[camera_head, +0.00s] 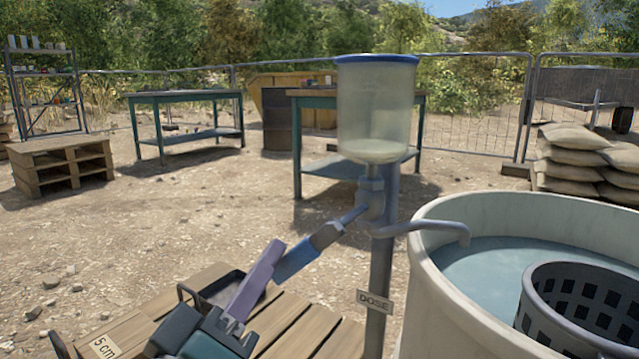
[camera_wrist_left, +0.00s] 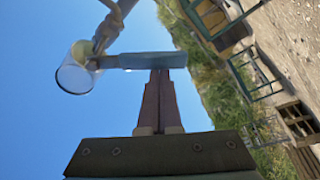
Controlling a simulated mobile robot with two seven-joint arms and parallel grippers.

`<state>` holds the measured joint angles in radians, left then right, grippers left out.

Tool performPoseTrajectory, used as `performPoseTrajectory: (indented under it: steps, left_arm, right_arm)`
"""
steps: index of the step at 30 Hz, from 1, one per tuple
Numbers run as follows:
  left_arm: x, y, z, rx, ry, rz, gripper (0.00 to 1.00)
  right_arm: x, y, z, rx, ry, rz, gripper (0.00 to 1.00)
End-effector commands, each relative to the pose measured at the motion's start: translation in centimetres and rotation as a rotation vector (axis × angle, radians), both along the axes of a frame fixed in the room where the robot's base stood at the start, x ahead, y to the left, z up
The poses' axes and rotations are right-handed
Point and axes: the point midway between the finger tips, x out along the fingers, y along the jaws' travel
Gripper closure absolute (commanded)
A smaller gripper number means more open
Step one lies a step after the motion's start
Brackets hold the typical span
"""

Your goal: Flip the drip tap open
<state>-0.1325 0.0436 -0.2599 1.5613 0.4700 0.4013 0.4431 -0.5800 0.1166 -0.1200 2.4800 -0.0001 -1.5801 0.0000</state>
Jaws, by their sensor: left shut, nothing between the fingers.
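The drip tap (camera_head: 372,200) sits under a translucent reservoir (camera_head: 376,110) with a blue rim, on a grey post. Its lever (camera_head: 298,260) slants down and left from the valve and has a blue end. In the left wrist view the lever (camera_wrist_left: 140,60) crosses the picture beyond the fingertips. My left gripper (camera_head: 271,252) is shut and empty, with purple fingers right beside the lever's blue end. In the left wrist view its fingers (camera_wrist_left: 160,76) reach up to the lever's edge; whether they touch I cannot tell. My right gripper is not in view.
The curved spout (camera_head: 435,228) reaches over a pale round tank (camera_head: 450,300) of bluish liquid holding a dark basket (camera_head: 580,310). A DOSE sign (camera_head: 375,300) hangs on the post. A wooden pallet (camera_head: 300,330) with a dark tray (camera_head: 222,287) lies below my gripper.

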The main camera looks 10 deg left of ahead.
Motion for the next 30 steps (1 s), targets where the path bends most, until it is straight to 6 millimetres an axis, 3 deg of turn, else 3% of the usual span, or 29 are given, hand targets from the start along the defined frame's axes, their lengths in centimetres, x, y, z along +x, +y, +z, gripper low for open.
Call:
performPoseTrajectory:
  steps: [18, 30]
  left_arm:
    - [-1.1, -3.1, -2.3, -0.511, 0.187, -0.002, 1.0]
    - [-1.5, -4.3, -2.9, -0.674, 0.246, -0.003, 1.0]
  right_arm:
    - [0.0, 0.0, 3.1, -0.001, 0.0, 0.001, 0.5]
    - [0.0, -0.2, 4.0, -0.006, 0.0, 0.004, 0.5]
